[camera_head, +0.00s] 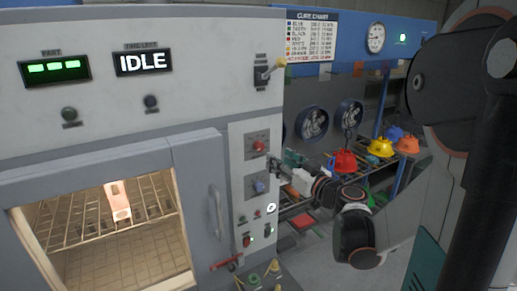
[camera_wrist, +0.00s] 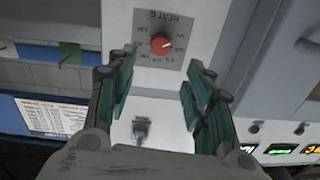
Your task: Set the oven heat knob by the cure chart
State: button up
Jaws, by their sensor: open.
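The heat knob (camera_head: 258,146) is red and sits on a grey dial plate on the oven's white control panel. In the wrist view the red knob (camera_wrist: 161,45) shows beyond the fingertips, with a white mark; its exact setting is too small to read. My gripper (camera_wrist: 155,82) is open, with green finger pads and nothing between them. In the head view my gripper (camera_head: 288,163) is just right of the knob, apart from it. The cure chart (camera_head: 311,36) hangs at the back with rows in several colours; its figures are too small to read.
A blue knob (camera_head: 258,187) sits below the red one. The timer display (camera_head: 143,62) reads IDLE. The oven door handle (camera_head: 215,211) is at left. Coloured hoods (camera_head: 379,147) stand on a rack behind my arm.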

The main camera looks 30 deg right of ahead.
aim_at(261, 147)
jog(key=w, duration=0.6)
jog(key=w+a, duration=0.1)
jog(key=w, duration=0.3)
jog(key=c, duration=1)
